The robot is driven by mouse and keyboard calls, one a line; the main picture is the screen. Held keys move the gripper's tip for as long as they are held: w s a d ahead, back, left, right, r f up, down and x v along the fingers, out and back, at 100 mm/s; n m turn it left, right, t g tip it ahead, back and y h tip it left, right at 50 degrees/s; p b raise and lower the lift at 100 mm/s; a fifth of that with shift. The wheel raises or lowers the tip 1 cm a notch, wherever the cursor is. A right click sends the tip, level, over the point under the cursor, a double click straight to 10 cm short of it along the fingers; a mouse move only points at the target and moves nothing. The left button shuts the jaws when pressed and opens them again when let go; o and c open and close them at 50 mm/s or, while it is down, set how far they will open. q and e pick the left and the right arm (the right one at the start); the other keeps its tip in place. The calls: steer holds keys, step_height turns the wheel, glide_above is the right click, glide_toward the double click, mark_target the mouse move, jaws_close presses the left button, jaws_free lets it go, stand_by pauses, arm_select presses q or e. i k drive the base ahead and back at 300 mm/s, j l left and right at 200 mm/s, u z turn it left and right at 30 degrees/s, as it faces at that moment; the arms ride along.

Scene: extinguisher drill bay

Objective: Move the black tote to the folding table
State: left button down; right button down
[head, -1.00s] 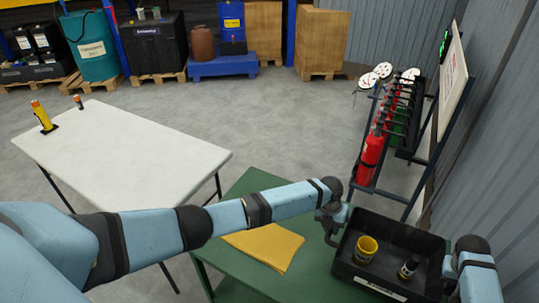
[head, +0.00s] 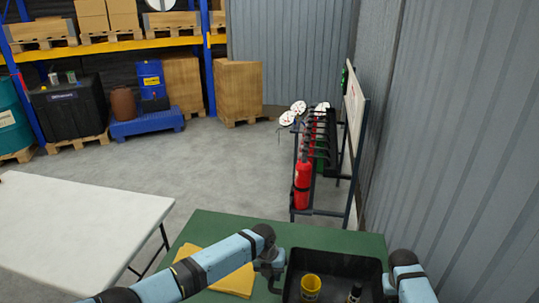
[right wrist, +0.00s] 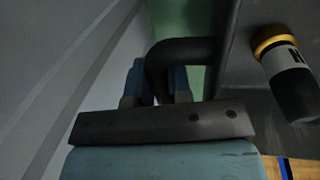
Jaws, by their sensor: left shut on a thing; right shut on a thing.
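The black tote (head: 335,258) is at the bottom of the head view, over the green table, its lower part cut off by the frame edge. My left gripper (head: 270,279) is shut on the tote's left side. My right gripper (head: 393,284) is at its right side; in the right wrist view, its jaws (right wrist: 160,82) are shut on a curved black handle (right wrist: 187,51). I cannot tell whether the tote touches the green table. The white folding table (head: 75,225) stands at the left.
A yellow cloth (head: 236,281) lies on the green table (head: 225,226), partly behind my left arm. A rack with red extinguishers (head: 302,185) stands beyond it, near the grey wall (head: 460,150) at right. The visible folding table top is mostly bare. Open floor lies beyond.

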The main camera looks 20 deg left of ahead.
mark_target(67, 229)
steer(key=j, duration=0.5)
steer(key=j+u, duration=0.15)
steer(key=j, duration=0.35)
steer(key=i+j, duration=0.1)
steer(key=j, duration=0.45)
steer(key=j+u, duration=0.1)
steer(key=j, duration=0.4)
steer(key=i+j, duration=0.15)
steer(key=j, duration=0.35)
steer(key=j+u, duration=0.15)
steer(key=j, duration=0.35)
steer(key=i+j, duration=0.15)
steer(key=j, duration=0.35)
steer(key=i+j+u, duration=0.1)
steer(key=j, duration=0.4)
